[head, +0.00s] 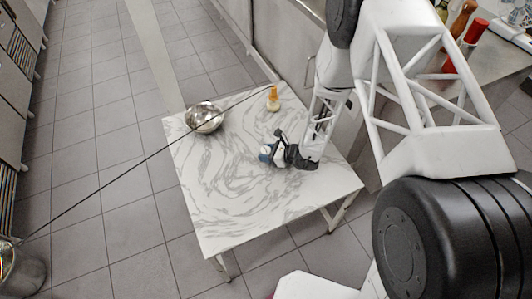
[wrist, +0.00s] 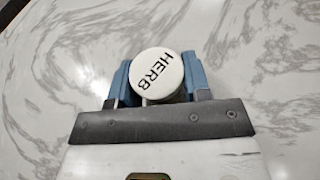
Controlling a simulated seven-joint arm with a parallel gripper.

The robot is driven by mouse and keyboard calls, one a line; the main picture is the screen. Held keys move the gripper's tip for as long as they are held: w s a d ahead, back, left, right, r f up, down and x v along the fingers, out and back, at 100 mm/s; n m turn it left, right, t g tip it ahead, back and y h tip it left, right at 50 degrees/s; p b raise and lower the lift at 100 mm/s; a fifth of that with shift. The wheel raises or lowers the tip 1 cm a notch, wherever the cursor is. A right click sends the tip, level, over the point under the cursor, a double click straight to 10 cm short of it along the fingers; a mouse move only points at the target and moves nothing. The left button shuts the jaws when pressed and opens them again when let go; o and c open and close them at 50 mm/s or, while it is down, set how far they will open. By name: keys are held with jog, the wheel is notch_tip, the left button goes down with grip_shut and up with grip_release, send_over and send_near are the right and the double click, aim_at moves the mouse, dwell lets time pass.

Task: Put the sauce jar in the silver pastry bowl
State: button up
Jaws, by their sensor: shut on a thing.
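A jar with a round white lid marked HERB (wrist: 159,75) sits between the blue fingers of my gripper (head: 267,153) in the wrist view. My gripper is shut on it, low at the table's middle right in the head view. The jar's body is mostly hidden, and I cannot tell whether it touches the table. The silver bowl (head: 204,118) stands at the table's far left corner, apart from my gripper. I see no label that reads sauce.
A small amber bottle (head: 273,99) stands on the marbled white table (head: 215,205) near its far edge, right of the bowl. The table between bowl and gripper is clear. A thin dark rod (head: 130,172) crosses the head view. A counter with several items is at upper right.

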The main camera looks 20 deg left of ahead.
jog(key=shift+f, duration=0.15)
jog(key=o, duration=1)
jog(key=shift+c, duration=0.2)
jog(key=shift+d+r, duration=0.1)
jog(key=shift+r, duration=0.15)
jog(key=shift+v, duration=5.9)
